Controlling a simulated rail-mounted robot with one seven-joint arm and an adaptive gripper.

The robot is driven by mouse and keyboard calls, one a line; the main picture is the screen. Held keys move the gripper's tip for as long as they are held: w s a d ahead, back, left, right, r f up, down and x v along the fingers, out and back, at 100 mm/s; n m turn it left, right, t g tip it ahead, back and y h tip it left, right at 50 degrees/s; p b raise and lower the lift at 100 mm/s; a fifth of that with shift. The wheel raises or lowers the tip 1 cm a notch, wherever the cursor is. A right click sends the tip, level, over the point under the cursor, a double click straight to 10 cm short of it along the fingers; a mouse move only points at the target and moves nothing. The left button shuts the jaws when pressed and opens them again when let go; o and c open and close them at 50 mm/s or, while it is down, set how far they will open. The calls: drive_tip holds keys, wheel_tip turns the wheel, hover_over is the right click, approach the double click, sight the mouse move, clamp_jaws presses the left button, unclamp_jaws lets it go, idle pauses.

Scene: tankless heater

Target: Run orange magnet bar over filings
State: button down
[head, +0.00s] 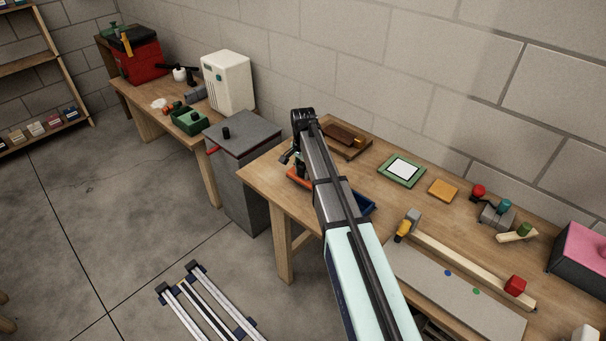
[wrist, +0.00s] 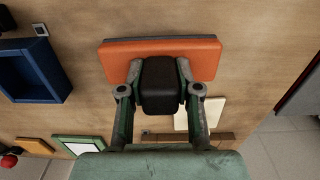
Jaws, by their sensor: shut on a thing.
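The orange magnet bar (wrist: 160,52) shows in the wrist view as a flat orange block with a dark edge and a black grip (wrist: 160,85) on it. My gripper (wrist: 157,76) has its two green fingers closed on either side of the black grip. In the head view the orange bar (head: 298,178) is at the left end of the long workbench, partly hidden by my arm, with my gripper (head: 296,158) at it. I cannot tell whether the bar touches the bench. I cannot make out filings in either view.
A blue tray (wrist: 34,72) lies to the bar's left in the wrist view. A green-framed white panel (head: 402,169), an orange-yellow pad (head: 443,190) and a brown wooden tray (head: 349,142) are on the bench. A cream piece (wrist: 205,113) lies beside my fingers.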

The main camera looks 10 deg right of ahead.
sight(303, 164)
drive_tip(key=shift+r+p, duration=1.05)
drive_tip(key=shift+r, duration=1.3)
